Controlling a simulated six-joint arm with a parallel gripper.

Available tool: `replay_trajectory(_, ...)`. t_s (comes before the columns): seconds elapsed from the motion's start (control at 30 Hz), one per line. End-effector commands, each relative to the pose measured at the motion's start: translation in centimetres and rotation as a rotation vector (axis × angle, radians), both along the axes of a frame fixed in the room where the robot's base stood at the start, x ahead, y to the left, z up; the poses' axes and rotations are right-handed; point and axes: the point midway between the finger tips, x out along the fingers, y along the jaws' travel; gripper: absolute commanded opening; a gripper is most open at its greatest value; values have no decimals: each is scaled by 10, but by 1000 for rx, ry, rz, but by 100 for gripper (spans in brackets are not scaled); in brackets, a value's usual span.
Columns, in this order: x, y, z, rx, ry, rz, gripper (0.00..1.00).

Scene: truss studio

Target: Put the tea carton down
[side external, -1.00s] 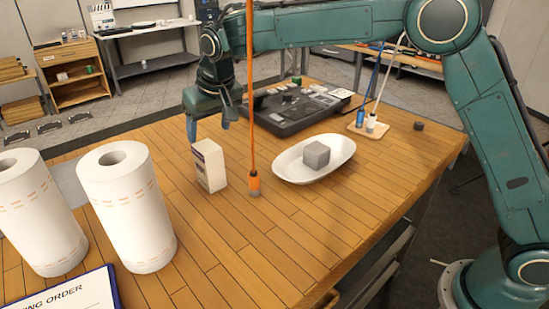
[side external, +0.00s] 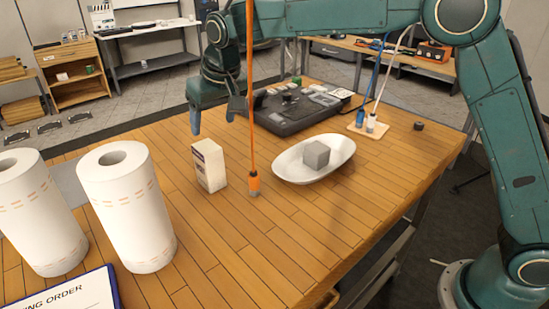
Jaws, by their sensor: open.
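The tea carton (side external: 209,166), a small white box with dark printing, stands upright on the wooden table (side external: 225,245). My gripper (side external: 212,122) is above and behind it, with its two fingers spread and pointing down. The gripper is open and empty, and a clear gap shows between it and the carton.
An orange cable (side external: 251,100) hangs down just right of the carton. A white oval dish (side external: 292,173) holding a grey cube (side external: 316,154) is further right. Two paper rolls (side external: 127,207) stand at the left. A dark tray (side external: 300,118) lies behind.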

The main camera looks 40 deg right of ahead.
Motion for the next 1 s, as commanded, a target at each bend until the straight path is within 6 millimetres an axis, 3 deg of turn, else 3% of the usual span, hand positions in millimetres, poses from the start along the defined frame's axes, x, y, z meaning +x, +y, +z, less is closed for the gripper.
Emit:
replay_trajectory(0.17,-19,-22,21,3,-8,-3,67)
replay_trajectory(0.37,-57,-58,48,6,-18,-3,67)
replay_trajectory(0.7,-141,-116,79,9,-39,-3,67)
replay_trajectory(1.0,-223,-153,82,9,-58,-3,67)
